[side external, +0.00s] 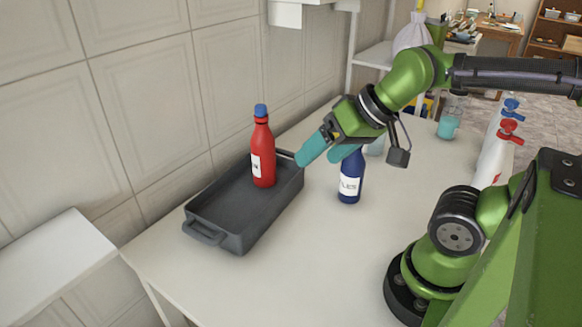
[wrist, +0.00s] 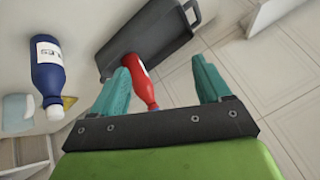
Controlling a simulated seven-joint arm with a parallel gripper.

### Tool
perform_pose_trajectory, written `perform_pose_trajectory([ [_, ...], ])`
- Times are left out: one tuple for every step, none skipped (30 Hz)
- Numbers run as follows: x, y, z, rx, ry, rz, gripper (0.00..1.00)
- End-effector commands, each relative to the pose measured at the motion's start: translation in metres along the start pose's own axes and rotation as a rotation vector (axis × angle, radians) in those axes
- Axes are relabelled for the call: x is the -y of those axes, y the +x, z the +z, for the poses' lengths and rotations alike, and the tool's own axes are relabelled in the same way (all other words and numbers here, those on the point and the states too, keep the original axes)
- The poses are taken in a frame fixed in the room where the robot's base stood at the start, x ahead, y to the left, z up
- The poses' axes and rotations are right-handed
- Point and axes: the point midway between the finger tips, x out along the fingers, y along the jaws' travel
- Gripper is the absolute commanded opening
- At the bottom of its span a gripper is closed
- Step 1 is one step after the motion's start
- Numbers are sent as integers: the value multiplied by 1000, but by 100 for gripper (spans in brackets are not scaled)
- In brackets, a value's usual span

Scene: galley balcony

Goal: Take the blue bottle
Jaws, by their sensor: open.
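The blue bottle (side external: 350,180) has a white label and stands upright on the white table, right of the dark tray. My gripper hides its top in the side external view. In the wrist view the blue bottle (wrist: 47,75) is at the left, outside my fingers, and its white cap shows. My gripper (side external: 325,153) has teal fingers and is open and empty, above and left of the blue bottle. In the wrist view my gripper (wrist: 163,85) has its fingers apart, with a red bottle (wrist: 142,82) showing between and beyond them.
The red bottle (side external: 263,155) with a blue cap stands in the dark tray (side external: 215,220) beside the tiled wall. White spray bottles (side external: 495,150) with red and blue heads stand at the right. A teal cup (side external: 448,127) is farther back. The table front is clear.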

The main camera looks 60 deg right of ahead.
Motion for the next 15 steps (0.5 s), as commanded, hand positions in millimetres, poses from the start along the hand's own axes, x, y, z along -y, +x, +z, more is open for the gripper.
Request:
perform_pose_trajectory([
  [0, 0, 0, 0, 0, 0, 77],
  [0, 0, 0, 0, 1, 0, 77],
  [-2, 0, -1, -2, 6, 4, 77],
  [-4, 1, -2, 0, 16, 12, 77],
  [-8, 3, -3, 3, 31, 23, 77],
  [-16, 6, -9, 7, 61, 46, 77],
  [-23, 6, -18, 4, 88, 68, 77],
  [-32, 6, -27, 7, 114, 96, 77],
  [-46, 5, -41, 20, 140, 139, 77],
  [-58, 3, -52, 35, 154, 175, 77],
  [-71, 0, -63, 55, 163, 211, 77],
  [-90, -6, -76, 88, 171, 258, 77],
  [-104, -10, -84, 117, 171, 290, 77],
  [-118, -16, -92, 148, 171, 320, 77],
  [-137, -24, -101, 192, 167, 357, 77],
])
